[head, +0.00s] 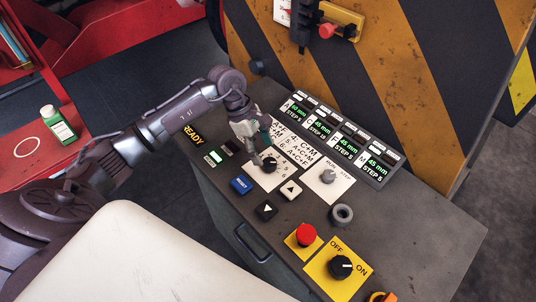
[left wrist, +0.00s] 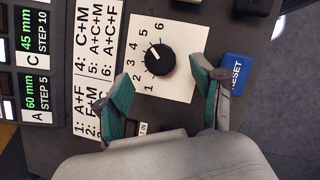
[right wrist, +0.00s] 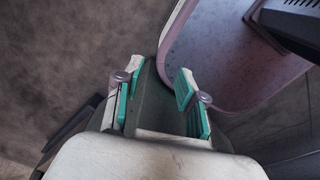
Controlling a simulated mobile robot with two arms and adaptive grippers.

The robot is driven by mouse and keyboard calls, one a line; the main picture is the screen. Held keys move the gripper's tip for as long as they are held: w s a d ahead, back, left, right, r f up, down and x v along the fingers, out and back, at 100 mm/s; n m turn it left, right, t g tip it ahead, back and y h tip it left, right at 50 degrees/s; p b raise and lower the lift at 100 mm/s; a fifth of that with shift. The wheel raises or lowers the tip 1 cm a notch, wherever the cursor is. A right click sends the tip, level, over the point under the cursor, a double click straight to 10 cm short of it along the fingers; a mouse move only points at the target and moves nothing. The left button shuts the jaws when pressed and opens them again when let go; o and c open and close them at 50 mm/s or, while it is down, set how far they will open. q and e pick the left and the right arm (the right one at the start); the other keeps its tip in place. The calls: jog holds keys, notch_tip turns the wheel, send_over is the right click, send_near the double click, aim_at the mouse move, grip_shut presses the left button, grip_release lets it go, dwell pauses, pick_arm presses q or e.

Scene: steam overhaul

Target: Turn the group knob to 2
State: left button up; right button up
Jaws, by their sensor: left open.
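The group knob (left wrist: 160,60) is round and black, on a white plate (left wrist: 183,82) numbered 1 to 6. In the left wrist view its white mark points up-left, near 4 or 5; I cannot tell which exactly. In the head view the knob (head: 270,164) sits just beyond the fingertips of my left gripper (head: 257,153). My left gripper (left wrist: 161,72) is open, with one teal-padded finger to each side of the knob and visible gaps between. Contact does not show. My right gripper (right wrist: 158,78) is open and empty, away from the panel.
Near the knob are a blue RESET button (head: 241,185), arrow buttons (head: 290,189) and a RUN/STEP knob (head: 328,176). A red button (head: 305,235) and an OFF/ON knob (head: 341,266) lie nearer. Displays (head: 344,148) line the back.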

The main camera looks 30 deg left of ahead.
aim_at(269, 161)
pick_arm(q)
jog(key=x, duration=0.3)
jog(key=shift+d+f+p, duration=0.2)
jog(key=shift+f+p, duration=0.05)
jog(key=shift+p, duration=0.15)
jog(key=shift+d+f, duration=0.1)
jog(key=shift+f, duration=0.3)
jog(key=shift+c, duration=0.2)
jog(key=c, duration=1.1)
pick_arm(e)
jog(key=shift+w+r, duration=0.7)
jog(key=shift+w, duration=0.1)
